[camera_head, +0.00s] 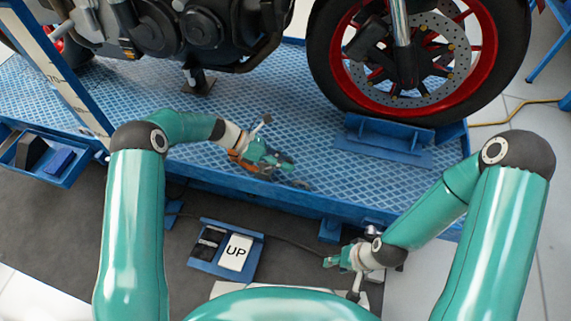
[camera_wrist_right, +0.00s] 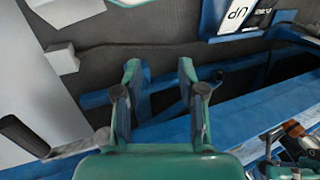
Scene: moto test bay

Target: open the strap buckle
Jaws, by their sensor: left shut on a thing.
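My left gripper (camera_head: 278,163) reaches in over the near edge of the blue ramp deck, shut on a small dark piece that looks like the strap buckle (camera_head: 299,183). The buckle is small and partly covered by the fingers, so I cannot tell the state of its lever. A bit of orange shows beside the left wrist. My right gripper (camera_head: 335,260) is low in front of the deck, well apart from the buckle. In the right wrist view its two fingers (camera_wrist_right: 163,90) are spread with nothing between them.
A pedal box marked UP (camera_head: 236,252) lies on the floor between my arms. A blue tray (camera_head: 40,160) hangs at the left.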

